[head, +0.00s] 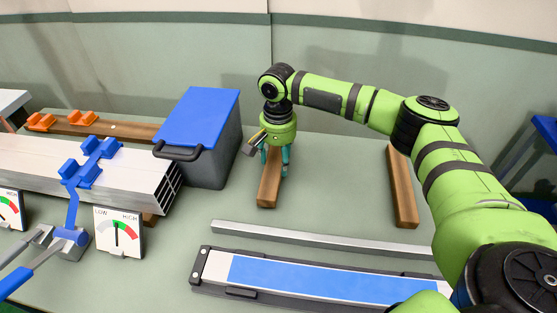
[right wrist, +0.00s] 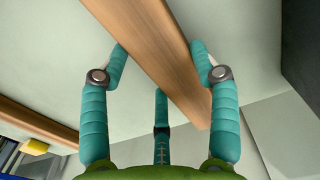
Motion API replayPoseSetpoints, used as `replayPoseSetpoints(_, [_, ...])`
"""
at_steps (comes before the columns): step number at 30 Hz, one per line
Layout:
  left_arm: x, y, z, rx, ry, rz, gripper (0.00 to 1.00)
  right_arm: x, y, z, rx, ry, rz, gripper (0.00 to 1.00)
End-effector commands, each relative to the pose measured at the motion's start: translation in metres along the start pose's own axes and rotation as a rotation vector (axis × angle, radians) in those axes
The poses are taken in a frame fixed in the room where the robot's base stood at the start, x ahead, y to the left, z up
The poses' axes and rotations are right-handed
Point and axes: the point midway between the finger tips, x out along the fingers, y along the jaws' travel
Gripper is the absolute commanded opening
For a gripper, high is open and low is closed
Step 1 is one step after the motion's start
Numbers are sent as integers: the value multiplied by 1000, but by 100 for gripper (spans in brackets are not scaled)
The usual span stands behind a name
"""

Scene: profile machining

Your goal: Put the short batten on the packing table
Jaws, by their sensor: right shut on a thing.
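My right gripper (head: 275,160) points down in the head view, with its teal fingers around a short brown wooden batten (head: 269,188). In the right wrist view the batten (right wrist: 165,62) runs between the fingers of my right gripper (right wrist: 160,50), which is shut on it. The batten is just right of the grey bin; whether it touches the table surface I cannot tell. A second brown batten (head: 402,190) lies to the right on the green-grey table (head: 330,190), and a batten also shows at the left of the right wrist view (right wrist: 40,120). My left gripper is not in view.
A grey bin with a blue lid (head: 208,140) stands left of the held batten. Aluminium profiles (head: 120,170) with blue clamps (head: 97,150) lie farther left, by a LOW-HIGH gauge (head: 118,232). A thin metal bar (head: 320,238) and a blue-topped rail (head: 310,279) lie in front.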

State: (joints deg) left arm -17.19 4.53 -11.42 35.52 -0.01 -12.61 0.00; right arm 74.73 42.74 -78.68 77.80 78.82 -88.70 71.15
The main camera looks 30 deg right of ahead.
Motion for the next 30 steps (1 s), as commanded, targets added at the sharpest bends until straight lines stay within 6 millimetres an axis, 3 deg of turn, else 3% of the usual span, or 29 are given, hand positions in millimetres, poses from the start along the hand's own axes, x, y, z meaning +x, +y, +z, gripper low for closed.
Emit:
replayPoseSetpoints(4, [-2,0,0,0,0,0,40,13,-1,0,-1,1,-1,24])
replayPoseSetpoints(15, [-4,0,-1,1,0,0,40,17,-1,0,0,-1,-2,24])
replayPoseSetpoints(16, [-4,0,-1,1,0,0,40,18,0,0,0,-1,-2,70])
replayPoseSetpoints(17, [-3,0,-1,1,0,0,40,18,0,0,0,0,-2,82])
replayPoseSetpoints(18, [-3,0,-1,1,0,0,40,18,0,0,0,0,-2,86])
replayPoseSetpoints(30, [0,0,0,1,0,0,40,15,0,-1,-1,3,-3,86])
